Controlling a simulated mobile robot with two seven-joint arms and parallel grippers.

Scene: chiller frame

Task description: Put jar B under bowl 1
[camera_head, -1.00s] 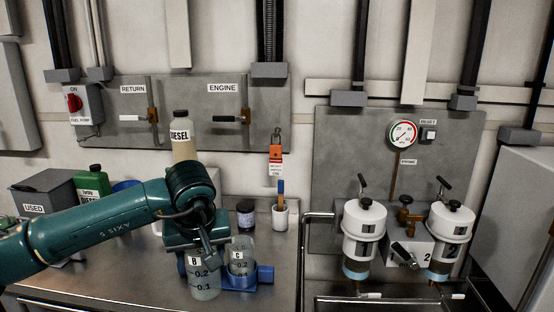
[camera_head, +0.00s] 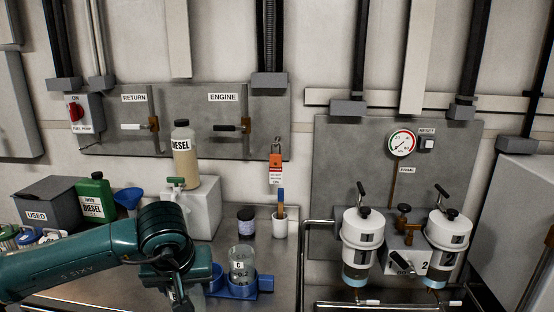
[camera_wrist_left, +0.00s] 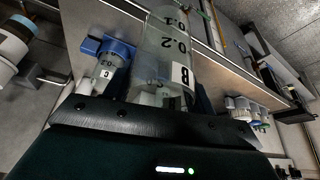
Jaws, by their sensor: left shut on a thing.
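My left gripper (camera_head: 180,283) is shut on jar B, low in the head view and left of the blue holder. Jar B (camera_wrist_left: 168,45) is clear, with a B label and volume marks; it fills the upper middle of the wrist view. In the head view the gripper and arm hide most of it. Bowl 1 (camera_head: 360,272) is the clear bowl with a blue band at the bottom of the white filter housing marked 1 (camera_head: 362,230), at the right. Jar B is well left of bowl 1. My right gripper is not in view.
Jar C (camera_head: 242,262) stands in the blue holder (camera_head: 265,284), whose left ring looks empty. A metal rail (camera_head: 302,250) runs between bench and filters. Filter 2 (camera_head: 447,235) is right of filter 1. A dark jar (camera_head: 246,220) and white brush cup (camera_head: 280,226) stand behind.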

